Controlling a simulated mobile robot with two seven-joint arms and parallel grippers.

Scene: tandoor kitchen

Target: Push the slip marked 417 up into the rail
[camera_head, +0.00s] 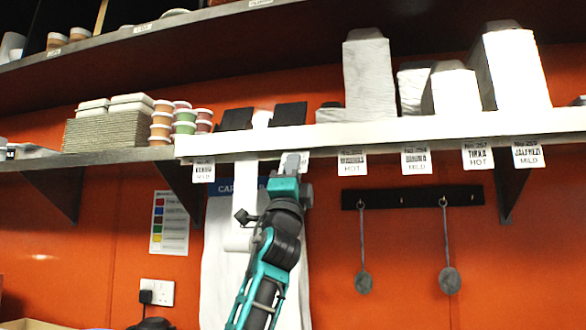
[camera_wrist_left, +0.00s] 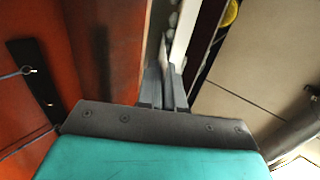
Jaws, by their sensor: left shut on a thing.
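The white rail (camera_head: 400,131) runs along the front edge of the shelf. My left gripper (camera_head: 294,163) reaches up to the rail's underside and is shut on a slip (camera_head: 305,160). Only a small white part of that slip shows beside the fingers, just under the rail. Its number is hidden, so I cannot read 417 on it. In the left wrist view the fingers (camera_wrist_left: 165,82) are together, with a pale strip just beyond their tips; I cannot tell slip from rail there. My right gripper is not in view.
White paper bags (camera_head: 369,75) and stacked tubs (camera_head: 161,122) stand on the shelf. A dark hook strip (camera_head: 412,197) is on the orange wall below.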

